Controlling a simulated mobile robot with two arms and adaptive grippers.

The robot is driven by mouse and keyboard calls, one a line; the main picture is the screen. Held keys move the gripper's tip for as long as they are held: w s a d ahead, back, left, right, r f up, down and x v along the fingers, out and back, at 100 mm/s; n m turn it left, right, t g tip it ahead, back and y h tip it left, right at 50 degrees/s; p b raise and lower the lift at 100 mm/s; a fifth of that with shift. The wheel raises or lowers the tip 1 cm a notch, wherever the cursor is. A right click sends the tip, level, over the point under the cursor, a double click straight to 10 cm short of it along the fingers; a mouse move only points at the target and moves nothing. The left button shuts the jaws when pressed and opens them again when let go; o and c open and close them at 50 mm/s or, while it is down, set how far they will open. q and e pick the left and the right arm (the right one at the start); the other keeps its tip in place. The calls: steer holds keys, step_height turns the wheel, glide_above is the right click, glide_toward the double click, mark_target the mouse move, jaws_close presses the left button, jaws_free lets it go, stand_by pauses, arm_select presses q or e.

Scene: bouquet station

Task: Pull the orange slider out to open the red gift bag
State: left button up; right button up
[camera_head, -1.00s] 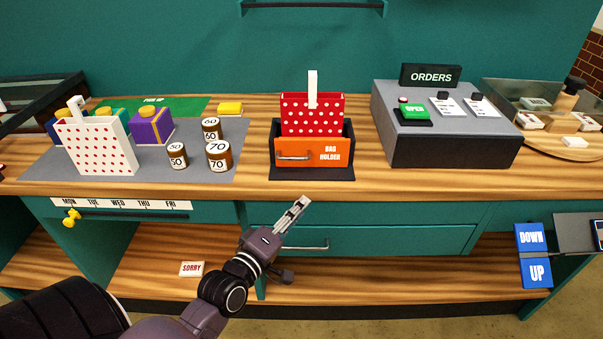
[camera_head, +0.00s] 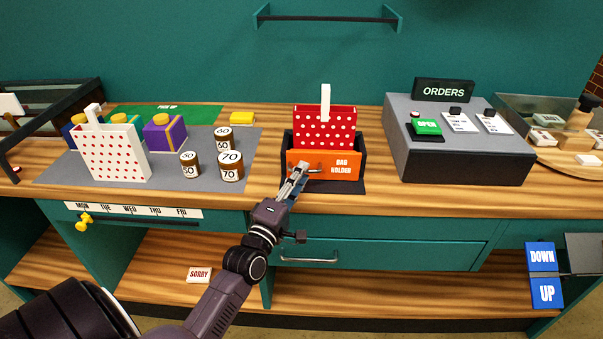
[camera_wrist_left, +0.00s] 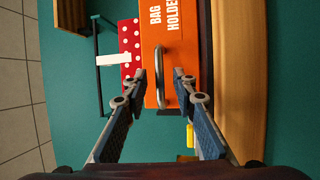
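The orange slider (camera_head: 333,170), marked BAG HOLDER, is the front of a dark holder on the counter. The red gift bag (camera_head: 324,127) with white dots and a white handle stands upright in the holder behind it. In the left wrist view the orange slider (camera_wrist_left: 174,72) carries a grey bar handle (camera_wrist_left: 160,77). My left gripper (camera_head: 303,168) is at the handle's left part in the head view. In the wrist view its open fingers (camera_wrist_left: 160,82) lie on either side of the handle; contact is not clear. My right gripper is not in view.
A white dotted bag (camera_head: 115,153), weights (camera_head: 230,166) and small gift boxes (camera_head: 165,134) stand left on a grey mat. The grey orders console (camera_head: 460,160) stands right. A drawer handle (camera_head: 310,261) sits below the counter edge.

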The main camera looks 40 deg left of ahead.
arm_select(q)
steer(key=shift+w, duration=0.35)
steer(key=shift+c, duration=0.5)
jaws_close()
steer(key=shift+s, duration=0.1)
